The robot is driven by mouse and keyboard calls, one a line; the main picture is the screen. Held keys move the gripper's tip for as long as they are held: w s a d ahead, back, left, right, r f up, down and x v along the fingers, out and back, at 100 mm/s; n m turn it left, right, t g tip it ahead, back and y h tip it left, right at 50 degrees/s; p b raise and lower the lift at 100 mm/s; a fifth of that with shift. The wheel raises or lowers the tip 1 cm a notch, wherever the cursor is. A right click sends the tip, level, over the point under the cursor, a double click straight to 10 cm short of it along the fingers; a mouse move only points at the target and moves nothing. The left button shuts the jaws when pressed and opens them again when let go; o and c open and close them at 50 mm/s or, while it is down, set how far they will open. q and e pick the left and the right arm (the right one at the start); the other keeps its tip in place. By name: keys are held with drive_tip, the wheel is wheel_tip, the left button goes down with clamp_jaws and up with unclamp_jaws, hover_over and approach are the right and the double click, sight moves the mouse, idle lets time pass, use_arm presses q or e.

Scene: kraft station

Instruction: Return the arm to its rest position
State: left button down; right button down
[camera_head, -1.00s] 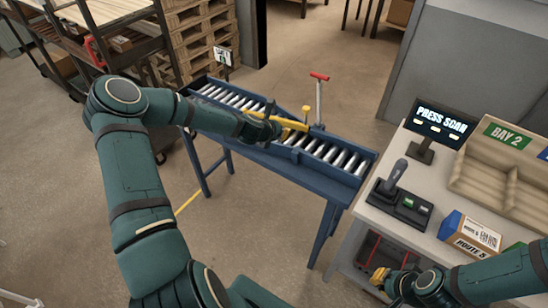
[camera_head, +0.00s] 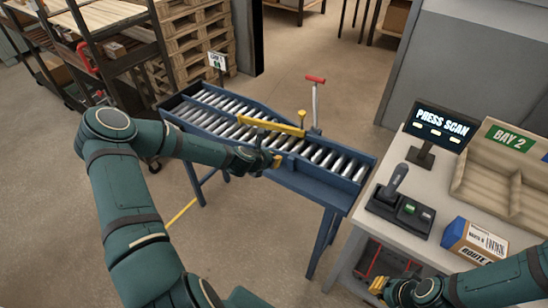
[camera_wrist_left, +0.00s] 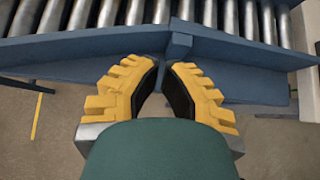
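My left arm comes in from the left in the head view. Its gripper (camera_head: 276,161) is over the near edge of the blue roller conveyor (camera_head: 335,192), with no object in it. In the left wrist view the two yellow fingers (camera_wrist_left: 164,78) have dark pads with a gap between them, and the conveyor's blue side rail (camera_wrist_left: 70,70) lies just beyond the tips. My right gripper (camera_head: 378,284) is at the lower right, by the front of the workbench (camera_head: 412,238). Its fingers are too small to tell open from shut.
A yellow bar (camera_head: 270,125) and a red-handled post (camera_head: 315,100) stand at the conveyor. The bench holds a screen (camera_head: 441,121), a scanner in its dock (camera_head: 393,183), a carton (camera_head: 474,238) and a Bay 2 tray (camera_head: 478,180). Shelving (camera_head: 95,50) is at the left. Open floor lies before the conveyor.

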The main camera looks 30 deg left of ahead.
use_arm(q)
drive_tip(key=s+d+f+m, duration=0.1)
drive_tip(key=d+m, duration=0.1)
drive_tip(key=d, duration=0.1)
drive_tip(key=d+f+m+g+h+b, duration=0.1)
drive_tip(key=d+m, duration=0.1)
drive_tip(key=d, duration=0.1)
drive_tip(key=s+d+f+m+h, duration=0.1)
drive_tip(key=d+m, duration=0.2)
drive_tip(key=d, duration=0.1)
drive_tip(key=shift+s+f+g, duration=0.25)
drive_tip(key=shift+s+g, duration=0.05)
drive_tip(key=shift+g, duration=0.1)
drive_tip(key=s+d+f+m+g+b, duration=0.2)
drive_tip(key=s+d+f+m+g, duration=0.1)
drive_tip(key=s+d+m, duration=0.4)
drive_tip(key=s+d+f+m+g+b, duration=0.3)
drive_tip(key=s+d+m, duration=0.4)
drive_tip(key=s+m, duration=0.6)
drive_tip(key=f+m, duration=0.1)
drive_tip(key=m, duration=0.5)
drive_tip(key=shift+s+d+m+g+h, duration=0.25)
drive_tip(key=shift+d+m+g+h, duration=0.05)
drive_tip(key=shift+d, duration=0.05)
